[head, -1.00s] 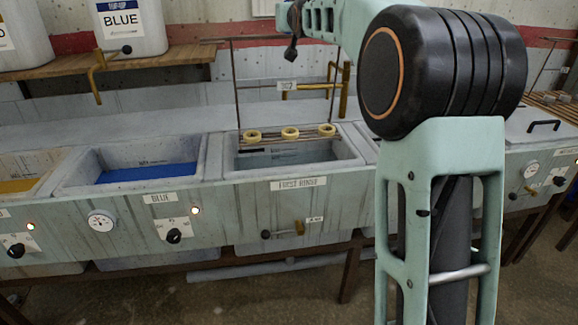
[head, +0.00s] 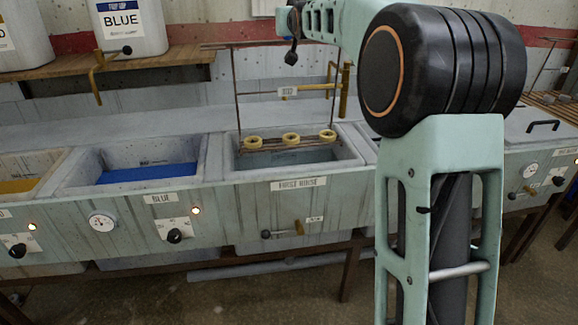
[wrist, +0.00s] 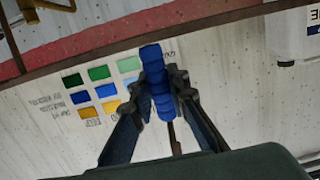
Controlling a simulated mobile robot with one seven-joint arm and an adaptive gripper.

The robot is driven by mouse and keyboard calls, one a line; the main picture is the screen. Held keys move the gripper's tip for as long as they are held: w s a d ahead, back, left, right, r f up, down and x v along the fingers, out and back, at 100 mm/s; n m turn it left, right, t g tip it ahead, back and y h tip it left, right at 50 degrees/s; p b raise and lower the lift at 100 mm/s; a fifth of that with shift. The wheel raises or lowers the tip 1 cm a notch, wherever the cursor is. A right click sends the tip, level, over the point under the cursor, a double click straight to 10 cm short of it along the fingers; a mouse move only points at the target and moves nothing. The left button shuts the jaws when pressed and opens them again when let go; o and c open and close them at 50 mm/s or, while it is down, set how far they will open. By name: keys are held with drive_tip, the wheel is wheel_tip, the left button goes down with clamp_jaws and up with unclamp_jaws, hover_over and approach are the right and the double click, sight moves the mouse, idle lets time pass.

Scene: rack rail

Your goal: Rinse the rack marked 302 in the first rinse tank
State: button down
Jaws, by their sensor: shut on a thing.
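The rack (head: 285,147) is a thin dark wire frame carrying three pale yellow rings, with a small white tag (head: 287,91) whose number I cannot read. It hangs upright over the first rinse tank (head: 352,163), its lower bars and rings within the tank's opening in the head view. I cannot tell whether it touches the grey water. My gripper (head: 291,57) is above, near the rack's top bar. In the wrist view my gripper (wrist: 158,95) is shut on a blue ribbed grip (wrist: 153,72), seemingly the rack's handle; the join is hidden.
The blue tank (head: 75,180) is left of the rinse tank. A brass tap (head: 345,90) stands close behind the rack's right side. A shelf (head: 150,65) with white containers is at upper left.

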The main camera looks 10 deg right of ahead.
wheel_tip(320, 180, down, 16)
drive_tip(key=b, duration=0.9)
drive_tip(key=shift+b, duration=0.3)
drive_tip(key=shift+s, duration=0.15)
drive_tip(key=shift+s, duration=0.7)
drive_tip(key=shift+w+p, duration=0.9)
drive_tip(key=shift+w, duration=0.75)
idle(1.3)
